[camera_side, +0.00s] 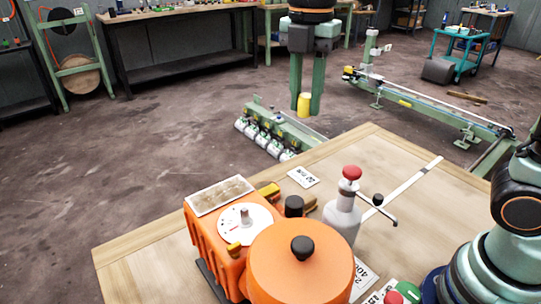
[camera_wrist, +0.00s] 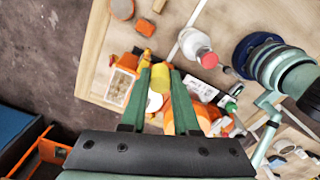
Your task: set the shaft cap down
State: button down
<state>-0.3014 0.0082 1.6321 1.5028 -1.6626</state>
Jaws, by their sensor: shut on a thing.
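The shaft cap, a yellow cylinder (camera_side: 304,104), is held between the lower ends of my gripper's green fingers (camera_side: 305,92). It is upright in the side view, up in the air with the workshop floor behind it. In the wrist view the yellow cap (camera_wrist: 160,76) shows between my fingertips (camera_wrist: 161,80), in front of the orange machine. The orange machine (camera_side: 210,250) has a white dial (camera_side: 240,232) with a short metal shaft standing from it. My fingers partly hide the machine in the wrist view.
A large orange round part (camera_side: 300,278) with a black knob stands beside the dial. A grey bottle (camera_side: 343,218) with a red top and side lever stands to the right. A black cylinder (camera_side: 294,206) and labels are nearby. The tabletop (camera_side: 400,215) beyond the bottle is mostly clear.

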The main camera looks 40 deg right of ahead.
jog(key=a+r+n, duration=0.2)
jog(key=a+r, duration=0.4)
jog(key=a, duration=0.3)
notch_tip(320, 180, up, 4)
jog(key=n, duration=0.2)
send_over(244, 209)
notch_tip(244, 209, down, 20)
jog(key=shift+r, duration=0.1)
jog(key=shift+f, duration=0.65)
jog(key=c, duration=0.7)
grip_release()
jog(key=shift+o, duration=0.2)
jog(key=shift+r, duration=0.1)
